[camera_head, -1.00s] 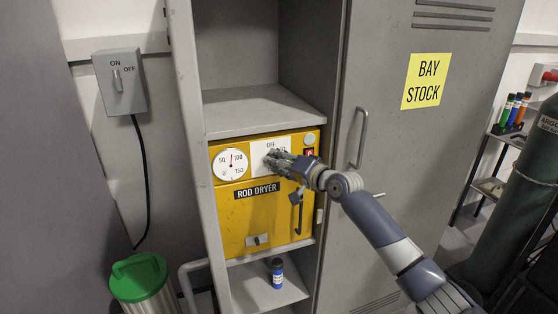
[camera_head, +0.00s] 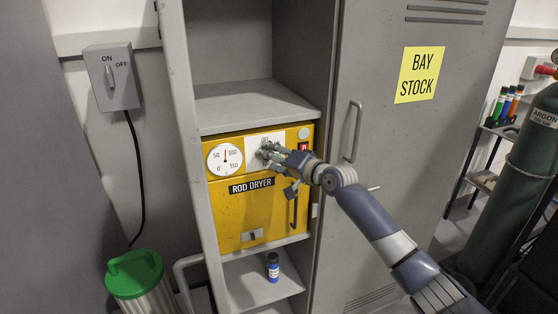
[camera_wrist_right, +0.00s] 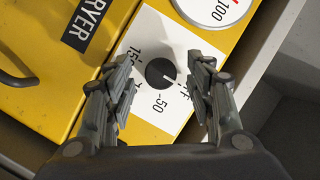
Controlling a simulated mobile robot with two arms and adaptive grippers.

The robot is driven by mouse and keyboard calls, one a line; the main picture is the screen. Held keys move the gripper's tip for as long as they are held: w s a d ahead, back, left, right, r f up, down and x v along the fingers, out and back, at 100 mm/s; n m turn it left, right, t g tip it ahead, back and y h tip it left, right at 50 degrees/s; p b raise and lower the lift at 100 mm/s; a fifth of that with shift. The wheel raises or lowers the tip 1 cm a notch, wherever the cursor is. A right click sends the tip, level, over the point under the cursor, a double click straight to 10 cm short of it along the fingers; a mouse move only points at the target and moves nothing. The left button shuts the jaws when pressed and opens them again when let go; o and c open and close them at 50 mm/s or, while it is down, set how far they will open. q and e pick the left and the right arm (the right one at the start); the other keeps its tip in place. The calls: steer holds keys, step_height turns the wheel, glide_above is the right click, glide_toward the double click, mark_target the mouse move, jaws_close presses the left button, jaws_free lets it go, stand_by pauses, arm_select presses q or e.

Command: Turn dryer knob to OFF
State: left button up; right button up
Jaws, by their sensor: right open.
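The yellow rod dryer (camera_head: 232,212) sits in a grey locker compartment. Its white dial plate (camera_wrist_right: 137,50) carries a round black knob (camera_wrist_right: 161,72) with marks around it, including 50 and 150. My right gripper (camera_head: 265,152) is at the dial plate in the head view and hides most of the knob there. In the right wrist view my right gripper (camera_wrist_right: 160,88) is open, with one finger on each side of the knob and a gap to both. My left gripper is not in view.
A round gauge (camera_head: 224,160) is left of the dial plate, a red switch (camera_head: 304,146) right of it. The open locker door (camera_head: 400,150) with its handle stands right. A blue bottle (camera_head: 273,267) is on the shelf below. A grey ON/OFF switch box (camera_head: 111,77) is on the left wall.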

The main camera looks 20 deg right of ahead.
steer(key=v, duration=1.2)
steer(key=s+d+f+g+h+b, duration=0.1)
steer(key=s+d+f+h+b, duration=0.1)
steer(key=f, duration=1.2)
steer(key=s+d+f+g+h+b, duration=0.1)
steer(key=s+d+f+g, duration=0.15)
steer(key=f, duration=1.25)
steer(key=s+d+f+g+h+b, duration=0.1)
steer(key=s+d+f+h+b, duration=0.1)
steer(key=f, duration=1.2)
steer(key=s+a+f+n+g+h+b, duration=0.1)
steer(key=s+f+n+g, duration=0.1)
steer(key=s+f, duration=0.7)
steer(key=s+a+f+n+g+b, duration=0.1)
steer(key=s+f+g+b, duration=0.1)
steer(key=s+f, duration=0.75)
steer(key=s+a+f+n+g+b, duration=0.1)
steer(key=s+a+f+n, duration=0.1)
steer(key=s+f, duration=0.5)
steer(key=s+a+f+n+g+b, duration=0.1)
steer(key=s+a+f, duration=0.3)
steer(key=s, duration=1.1)
steer(key=s+a+f+n+g+b, duration=0.1)
steer(key=s+a+f+n+g, duration=0.2)
steer(key=s+f, duration=0.7)
steer(key=shift+s+f, duration=0.15)
steer(key=shift+s, duration=0.7)
